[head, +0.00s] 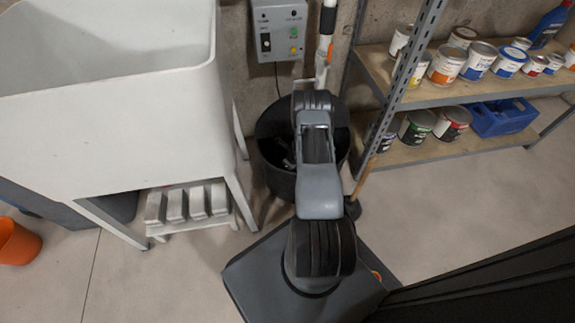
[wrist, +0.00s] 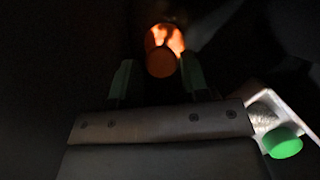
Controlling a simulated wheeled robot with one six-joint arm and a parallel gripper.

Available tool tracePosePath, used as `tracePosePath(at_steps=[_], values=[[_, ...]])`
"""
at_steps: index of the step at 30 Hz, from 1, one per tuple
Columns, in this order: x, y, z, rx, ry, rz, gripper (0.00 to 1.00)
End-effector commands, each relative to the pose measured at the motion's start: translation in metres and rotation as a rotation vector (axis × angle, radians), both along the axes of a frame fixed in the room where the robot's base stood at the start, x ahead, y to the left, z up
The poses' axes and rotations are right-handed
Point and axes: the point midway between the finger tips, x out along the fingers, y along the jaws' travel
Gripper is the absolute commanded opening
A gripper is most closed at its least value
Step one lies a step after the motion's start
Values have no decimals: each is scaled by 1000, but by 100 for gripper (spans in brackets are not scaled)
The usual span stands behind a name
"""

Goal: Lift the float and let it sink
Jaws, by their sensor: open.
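In the wrist view an orange rounded piece (wrist: 162,62), which looks like the float, lies in dark surroundings just beyond my gripper (wrist: 158,78). The gripper's two green-tinted fingers stand apart, one to each side of the orange piece's lower end. I cannot tell whether they touch it. In the head view my arm reaches down into a round black tub (head: 272,165) by the wall. The arm hides my gripper and the float there.
A white sink (head: 110,130) on legs stands left of the tub. A grey control box (head: 279,30) hangs on the wall behind. A metal shelf (head: 400,95) with paint cans is at right. A green-ended part (wrist: 282,145) shows at lower right in the wrist view.

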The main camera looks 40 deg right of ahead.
Motion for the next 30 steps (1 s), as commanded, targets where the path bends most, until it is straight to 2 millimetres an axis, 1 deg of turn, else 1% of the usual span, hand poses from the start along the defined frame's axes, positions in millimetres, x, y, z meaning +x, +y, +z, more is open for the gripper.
tracePosePath(at_steps=[1,2,12,13,30], values=[[0,0,0,0,0,0,37],[0,0,0,0,0,0,34],[0,0,0,0,0,0,2],[0,0,0,0,0,0,0],[0,1,-2,1,0,1,0]])
